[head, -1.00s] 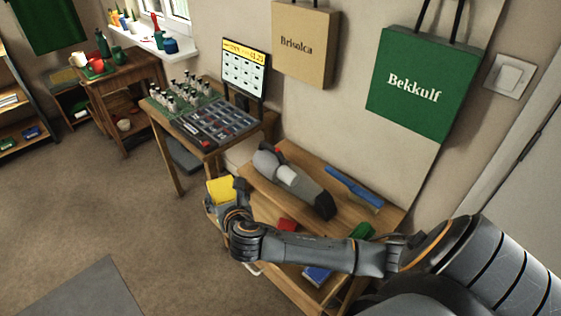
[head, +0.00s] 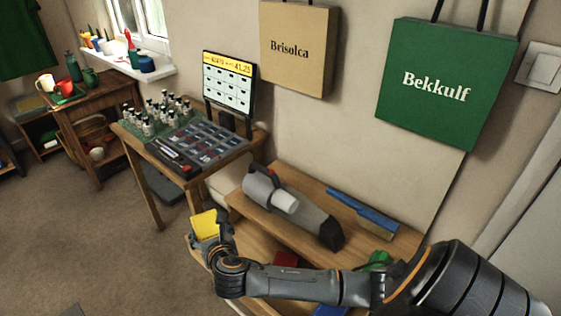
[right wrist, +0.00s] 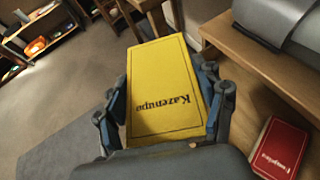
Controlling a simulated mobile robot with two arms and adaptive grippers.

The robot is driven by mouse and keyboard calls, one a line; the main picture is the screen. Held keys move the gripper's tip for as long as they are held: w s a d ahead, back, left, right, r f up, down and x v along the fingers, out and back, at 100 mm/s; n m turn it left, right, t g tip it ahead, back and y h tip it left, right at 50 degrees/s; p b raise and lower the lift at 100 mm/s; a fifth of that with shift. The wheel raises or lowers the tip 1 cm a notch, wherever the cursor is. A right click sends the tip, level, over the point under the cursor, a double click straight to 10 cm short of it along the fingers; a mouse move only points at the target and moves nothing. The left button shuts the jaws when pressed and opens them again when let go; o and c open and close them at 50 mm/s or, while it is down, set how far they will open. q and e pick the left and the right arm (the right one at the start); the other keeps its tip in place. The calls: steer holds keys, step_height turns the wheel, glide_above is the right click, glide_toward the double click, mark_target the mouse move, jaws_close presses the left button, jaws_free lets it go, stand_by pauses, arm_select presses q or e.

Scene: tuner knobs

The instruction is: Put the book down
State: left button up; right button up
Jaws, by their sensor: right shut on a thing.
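A yellow book (head: 204,224) with dark lettering is held in my right gripper (head: 212,244), at the left end of the wooden bench. In the right wrist view the yellow book (right wrist: 165,90) lies between the two blue-grey fingers of the right gripper (right wrist: 165,105), which are shut on its sides. Its cover faces that camera. I cannot tell whether the book touches the bench. My left gripper is not in view.
The bench's upper shelf (head: 292,235) carries a grey handheld vacuum (head: 290,205) and a blue brush (head: 362,212). A red book (right wrist: 280,148) lies on the lower shelf, partly behind my arm in the head view.

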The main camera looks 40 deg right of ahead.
step_height(320, 180, down, 7)
steer(key=b, duration=0.4)
steer(key=shift+w+r+b, duration=0.1)
steer(key=shift+w+b, duration=0.05)
steer(key=shift+b, duration=0.15)
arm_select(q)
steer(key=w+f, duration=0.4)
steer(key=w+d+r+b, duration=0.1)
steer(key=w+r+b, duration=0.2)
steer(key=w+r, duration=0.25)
arm_select(e)
steer(key=b, duration=0.2)
glide_above(242, 242)
steer(key=f, duration=0.6)
steer(key=a+f, duration=0.1)
steer(key=f, duration=0.2)
steer(key=shift+s+f, duration=0.2)
steer(key=shift+f, duration=0.15)
steer(key=shift+w+d+f+b, duration=0.15)
steer(key=shift+d+f+b, duration=0.25)
steer(key=shift+f, duration=0.05)
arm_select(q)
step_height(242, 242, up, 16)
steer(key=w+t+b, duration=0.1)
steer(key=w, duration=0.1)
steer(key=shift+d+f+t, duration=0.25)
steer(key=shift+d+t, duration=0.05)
arm_select(e)
step_height(242, 242, down, 3)
steer(key=shift+r, duration=0.1)
